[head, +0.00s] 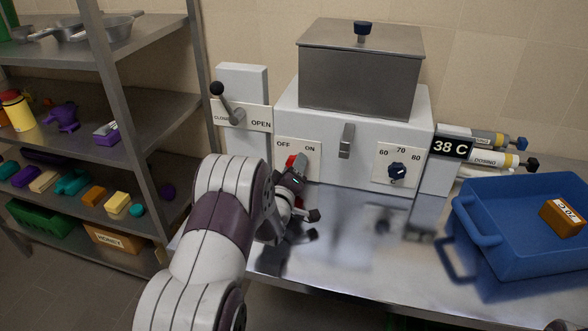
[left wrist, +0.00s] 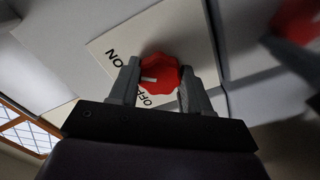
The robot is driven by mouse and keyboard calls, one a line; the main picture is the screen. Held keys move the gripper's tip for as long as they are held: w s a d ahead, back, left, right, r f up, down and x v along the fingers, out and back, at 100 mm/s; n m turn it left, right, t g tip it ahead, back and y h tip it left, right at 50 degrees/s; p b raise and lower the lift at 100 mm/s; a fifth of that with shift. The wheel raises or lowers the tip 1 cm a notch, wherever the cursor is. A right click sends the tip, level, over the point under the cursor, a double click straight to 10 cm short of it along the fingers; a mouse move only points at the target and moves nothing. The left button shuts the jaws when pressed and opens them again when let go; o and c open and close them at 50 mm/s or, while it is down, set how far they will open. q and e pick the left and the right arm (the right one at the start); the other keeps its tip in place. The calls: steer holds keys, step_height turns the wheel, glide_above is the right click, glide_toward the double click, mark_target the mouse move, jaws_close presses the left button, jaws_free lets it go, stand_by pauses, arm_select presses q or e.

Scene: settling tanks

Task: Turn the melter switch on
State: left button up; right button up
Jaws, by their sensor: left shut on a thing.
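The melter switch is a red knob (head: 291,161) on a white plate (head: 312,153) marked OFF and ON, on the front of the melter (head: 340,135). My left gripper (head: 298,178) is at the plate and partly covers the knob in the head view. In the left wrist view the red knob (left wrist: 158,70) sits between the two fingers of my left gripper (left wrist: 160,84), which is shut on it. A white mark on the knob points to the left of that view, between the ON and OFF labels; I cannot tell its exact setting.
A lever (head: 221,91) on a CLOSED/OPEN plate stands left of the melter. A temperature dial (head: 397,171) and a 38 C display (head: 451,147) are to the right. A blue crate (head: 482,220) stands on the steel table (head: 350,250), whose middle is clear.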

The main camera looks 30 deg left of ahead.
arm_select(q)
steer(key=shift+f, duration=0.2)
steer(key=o, duration=1.1)
steer(key=shift+r, duration=0.1)
steer(key=shift+c, duration=0.2)
steer(key=v, duration=1.3)
steer(key=shift+a+b, duration=0.1)
steer(key=shift+b, duration=0.2)
